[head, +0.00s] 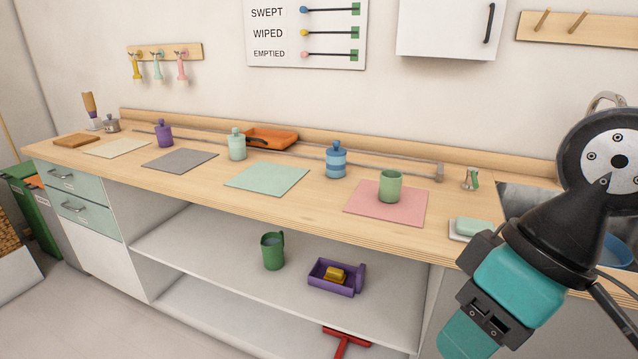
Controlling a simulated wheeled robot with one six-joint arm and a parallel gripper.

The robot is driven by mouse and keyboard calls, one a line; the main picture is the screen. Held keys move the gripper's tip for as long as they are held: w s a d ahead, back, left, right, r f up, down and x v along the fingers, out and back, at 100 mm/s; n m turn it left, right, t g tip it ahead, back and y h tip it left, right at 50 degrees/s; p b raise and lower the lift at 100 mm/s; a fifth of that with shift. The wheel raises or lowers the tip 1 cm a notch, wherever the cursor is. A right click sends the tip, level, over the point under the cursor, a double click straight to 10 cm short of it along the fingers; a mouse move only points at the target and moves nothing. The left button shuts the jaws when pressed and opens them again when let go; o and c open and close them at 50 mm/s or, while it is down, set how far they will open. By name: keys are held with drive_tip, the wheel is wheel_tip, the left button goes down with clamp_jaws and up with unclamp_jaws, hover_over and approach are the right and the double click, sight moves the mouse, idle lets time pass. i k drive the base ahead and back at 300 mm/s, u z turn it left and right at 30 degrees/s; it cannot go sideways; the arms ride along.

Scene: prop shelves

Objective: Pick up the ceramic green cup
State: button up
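A light green cup (390,186) stands upright on a pink mat (360,205) on the wooden counter, right of centre in the head view. A darker green mug-like vessel (272,250) with a handle stands on the open shelf below the counter. I cannot tell from this view which of the two is ceramic. My arm, black and teal, fills the right side and runs down past the bottom edge. Its gripper fingers do not show, and both green vessels stand clear of the visible arm.
A blue jar (336,160) stands left of the light green cup. A soap dish (468,229) and the sink (518,202) lie to its right. A purple box (335,278) with a yellow block sits on the shelf, right of the dark green vessel. The green mat (267,179) is bare.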

sight(391, 181)
drive_tip(key=u, duration=0.35)
drive_tip(key=i, duration=0.9)
drive_tip(key=z, duration=0.05)
